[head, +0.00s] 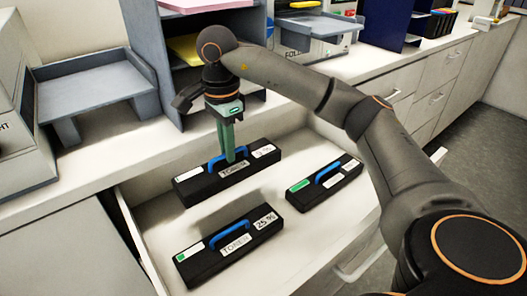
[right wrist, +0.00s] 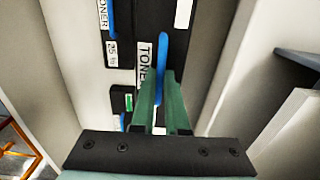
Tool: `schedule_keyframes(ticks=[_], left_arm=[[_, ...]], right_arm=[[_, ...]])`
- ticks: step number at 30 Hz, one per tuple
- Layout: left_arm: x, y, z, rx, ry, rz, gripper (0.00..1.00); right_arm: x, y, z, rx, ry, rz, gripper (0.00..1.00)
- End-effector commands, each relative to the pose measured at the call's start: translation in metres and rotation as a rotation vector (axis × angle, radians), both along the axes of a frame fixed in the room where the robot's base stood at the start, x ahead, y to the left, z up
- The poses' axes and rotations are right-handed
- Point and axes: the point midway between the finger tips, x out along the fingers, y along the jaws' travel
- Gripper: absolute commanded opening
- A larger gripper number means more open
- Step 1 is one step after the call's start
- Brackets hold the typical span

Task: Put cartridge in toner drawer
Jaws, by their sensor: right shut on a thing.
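My right gripper (head: 230,157) has green fingers pointing down, shut on the blue handle (head: 228,160) of a black toner cartridge (head: 195,188). This cartridge is over the back of the open white drawer (head: 272,225). I cannot tell whether it touches the drawer floor. In the right wrist view, the fingers (right wrist: 160,95) close around the blue handle (right wrist: 163,60). A second black cartridge (head: 205,265) with a "25%" label lies at the drawer's front left. A third, smaller-looking one (head: 310,197) with a green label lies at the right. My left gripper is not in view.
The counter (head: 120,135) runs behind the drawer, with a grey shelf unit (head: 155,45), a grey tray stand (head: 90,85) and a printer (head: 20,125) on it. The drawer's side walls stand close around the cartridges. Bare drawer floor shows between them.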

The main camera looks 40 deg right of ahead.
Motion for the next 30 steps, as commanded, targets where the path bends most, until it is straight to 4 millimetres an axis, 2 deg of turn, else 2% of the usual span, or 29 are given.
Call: schedule_keyframes(ticks=[1, 3, 6, 9, 17, 22, 27, 30], left_arm=[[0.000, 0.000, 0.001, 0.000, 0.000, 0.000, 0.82], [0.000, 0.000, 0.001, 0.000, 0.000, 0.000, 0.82], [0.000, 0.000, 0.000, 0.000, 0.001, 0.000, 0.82], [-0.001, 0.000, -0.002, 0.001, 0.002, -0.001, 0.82], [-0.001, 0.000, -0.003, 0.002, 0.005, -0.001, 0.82], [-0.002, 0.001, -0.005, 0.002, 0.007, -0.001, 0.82], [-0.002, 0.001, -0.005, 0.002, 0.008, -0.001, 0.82], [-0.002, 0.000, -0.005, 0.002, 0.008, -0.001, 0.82]], right_arm=[[0.001, -0.015, -0.005, -0.001, 0.000, -0.008, 0.00], [0.003, -0.032, -0.013, -0.002, 0.000, -0.007, 0.00], [0.006, -0.054, -0.024, -0.001, 0.001, -0.005, 0.00], [0.007, -0.066, -0.043, -0.002, 0.001, 0.000, 0.00], [0.010, -0.082, -0.062, 0.000, -0.001, 0.003, 0.00], [0.011, -0.099, -0.083, -0.002, 0.000, 0.000, 0.00], [0.011, -0.097, -0.107, 0.000, -0.001, 0.005, 0.00], [0.012, -0.097, -0.110, 0.000, -0.003, 0.005, 0.00]])
